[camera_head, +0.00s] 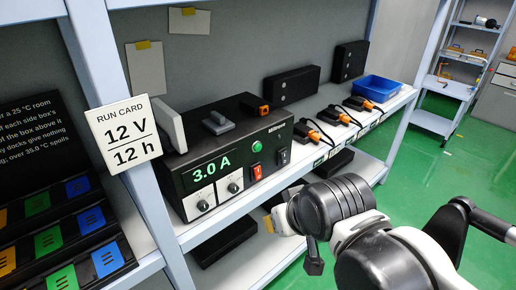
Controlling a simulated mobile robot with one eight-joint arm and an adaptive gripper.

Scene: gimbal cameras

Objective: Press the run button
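A black power unit (215,160) stands on the upper shelf, its front facing right and toward me. Its display (211,168) reads 3.0 A in green. A round green button (257,146), the likely run button though I cannot read a label, is on the upper right of the front panel. Two knobs (204,206) are below the display, with a red rocker switch (256,172) and a black switch (283,157) to the right. My gripper (296,240) is in front of the shelf, below and right of the panel, apart from the button. Its fingers are mostly hidden by the arm.
A run card (124,134) reading 12 V / 12 h hangs on the left post. Several black-and-orange connectors (325,130) lie along the shelf, with a blue bin (376,88) farther back. Colored docks (60,235) are at lower left. Green floor (440,180) is clear at right.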

